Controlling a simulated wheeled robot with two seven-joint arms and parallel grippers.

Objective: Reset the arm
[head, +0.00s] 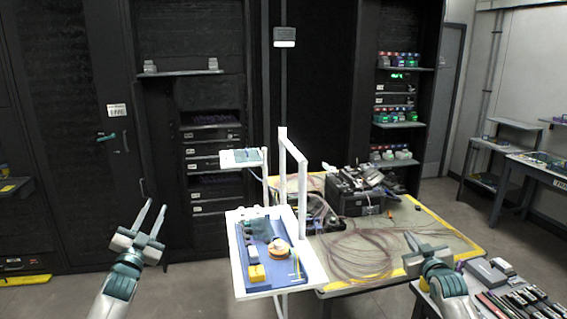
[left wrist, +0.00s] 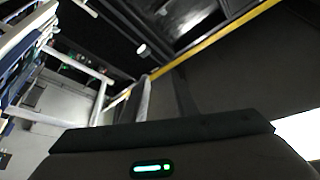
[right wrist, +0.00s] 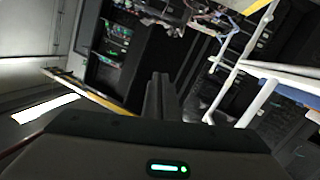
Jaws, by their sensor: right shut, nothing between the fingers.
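My left gripper (head: 157,204) is raised at the left of the head view, pointing up, with its two fingers apart and nothing between them. In the left wrist view its fingers (left wrist: 163,92) also show a gap. My right gripper (head: 410,236) is at the lower right in the head view, in front of the table with the cables. Its fingers lie together in the right wrist view (right wrist: 160,92) and hold nothing. Both grippers are apart from the white-framed stand (head: 238,270) between them.
The stand carries a blue tray with a yellow block (head: 257,273) and an orange spool (head: 281,252). A yellow-edged table (head: 385,277) holds looped cables and a black case (head: 355,195). Small devices (head: 510,300) crowd the lower right. Dark cabinets line the back; floor shows at left.

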